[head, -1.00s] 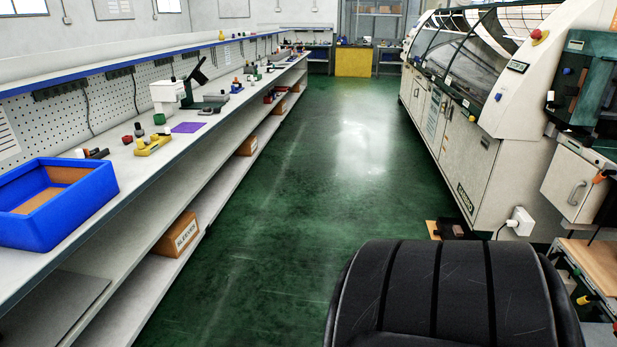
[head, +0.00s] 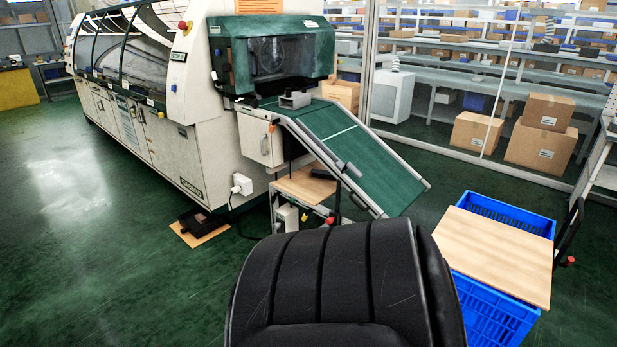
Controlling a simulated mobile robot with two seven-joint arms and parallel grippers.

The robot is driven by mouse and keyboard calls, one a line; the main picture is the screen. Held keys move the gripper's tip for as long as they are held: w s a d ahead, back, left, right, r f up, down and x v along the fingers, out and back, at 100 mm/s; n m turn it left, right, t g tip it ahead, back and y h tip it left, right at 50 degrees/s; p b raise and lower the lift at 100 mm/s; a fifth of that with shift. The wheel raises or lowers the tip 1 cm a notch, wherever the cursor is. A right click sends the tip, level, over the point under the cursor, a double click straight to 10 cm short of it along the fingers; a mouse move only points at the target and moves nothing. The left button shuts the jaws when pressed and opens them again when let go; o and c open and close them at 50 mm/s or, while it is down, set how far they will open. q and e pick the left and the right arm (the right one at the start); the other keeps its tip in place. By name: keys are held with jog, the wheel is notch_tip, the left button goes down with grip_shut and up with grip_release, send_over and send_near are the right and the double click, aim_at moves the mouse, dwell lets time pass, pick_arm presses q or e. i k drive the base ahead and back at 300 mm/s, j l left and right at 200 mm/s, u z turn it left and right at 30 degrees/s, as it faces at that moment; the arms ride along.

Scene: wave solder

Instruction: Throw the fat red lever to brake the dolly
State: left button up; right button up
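A blue crate (head: 486,312) stands on the floor at the lower right, with a pale wooden board (head: 497,252) lying across its top. A dark bar, which looks like a handle, rises at its right side. A small red knob (head: 568,261) shows low beside that bar; I cannot tell whether it is the fat red lever. Another small red piece (head: 331,220) shows on the stand under the green sloped conveyor. The dolly's base and wheels are hidden or out of view. Neither of my grippers is in view.
The cream soldering machine (head: 170,150) stands at left, with the sloped conveyor (head: 365,150) coming down from its right end. A dark item on brown board (head: 196,224) lies on the floor. Cardboard boxes (head: 541,146) and shelving are behind. Green floor (head: 440,190) is clear between conveyor and boxes.

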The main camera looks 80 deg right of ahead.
aim_at(569, 260)
jog(key=z, duration=4.4)
jog(key=i+l+u, duration=0.35)
jog(key=i+l, duration=0.45)
jog(key=i, duration=0.4)
jog(key=i+l+u, duration=0.35)
jog(key=i+l, duration=0.75)
